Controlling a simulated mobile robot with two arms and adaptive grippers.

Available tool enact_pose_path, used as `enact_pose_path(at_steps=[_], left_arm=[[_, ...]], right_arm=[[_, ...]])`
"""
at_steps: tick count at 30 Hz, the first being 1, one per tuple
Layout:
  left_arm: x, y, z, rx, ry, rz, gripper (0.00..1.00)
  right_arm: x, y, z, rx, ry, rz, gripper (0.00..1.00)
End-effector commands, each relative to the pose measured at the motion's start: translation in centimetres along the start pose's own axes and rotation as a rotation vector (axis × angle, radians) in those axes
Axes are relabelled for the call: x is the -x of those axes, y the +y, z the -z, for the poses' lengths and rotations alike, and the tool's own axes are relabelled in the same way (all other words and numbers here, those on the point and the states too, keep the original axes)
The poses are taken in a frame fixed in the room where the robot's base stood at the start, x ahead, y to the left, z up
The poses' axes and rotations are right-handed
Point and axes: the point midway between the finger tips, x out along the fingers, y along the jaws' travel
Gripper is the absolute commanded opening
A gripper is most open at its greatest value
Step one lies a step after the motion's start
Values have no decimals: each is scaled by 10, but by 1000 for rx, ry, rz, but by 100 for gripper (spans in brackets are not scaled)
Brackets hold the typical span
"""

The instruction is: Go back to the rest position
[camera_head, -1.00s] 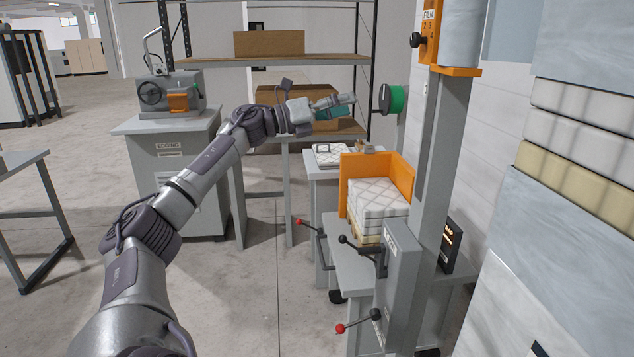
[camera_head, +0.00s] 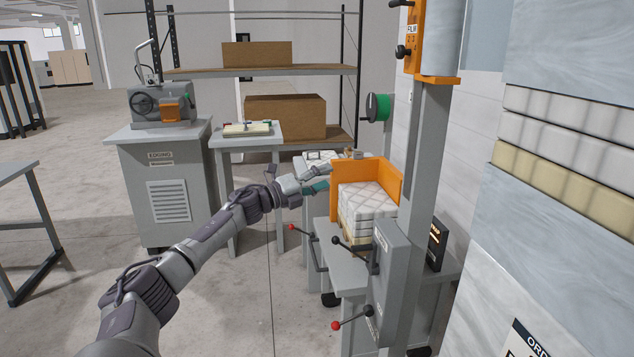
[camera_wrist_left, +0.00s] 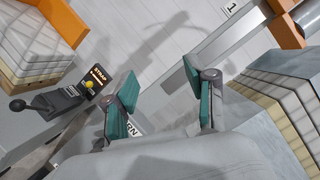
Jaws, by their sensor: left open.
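My left arm comes in from the bottom left of the head view. Its left gripper (camera_head: 321,179) is out in front, close to the left side of the orange corner guard (camera_head: 365,176) in the picture; I cannot tell whether they touch. In the left wrist view the left gripper (camera_wrist_left: 160,84) has its two teal fingers spread apart with nothing between them. My right gripper is not in view.
A stack of white quilted pads (camera_head: 367,205) sits in the guard beside a grey post (camera_head: 428,150). Red-knobbed levers (camera_head: 350,319) stick out in front. An edging machine (camera_head: 162,104) stands left; shelves (camera_head: 250,73) are behind. The floor (camera_head: 235,310) at centre is clear.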

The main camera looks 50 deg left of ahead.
Motion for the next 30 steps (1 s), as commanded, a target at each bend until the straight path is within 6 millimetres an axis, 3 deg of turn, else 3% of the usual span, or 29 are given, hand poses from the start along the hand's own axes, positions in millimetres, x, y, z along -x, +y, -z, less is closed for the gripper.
enact_pose_path(at_steps=[21,23,26,30], left_arm=[[0,9,4,20,-5,-9,56],[0,22,9,49,-12,-22,56],[3,64,29,152,-42,-69,56],[18,153,76,362,-117,-180,56]], right_arm=[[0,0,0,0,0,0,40],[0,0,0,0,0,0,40],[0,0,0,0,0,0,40],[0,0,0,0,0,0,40]])
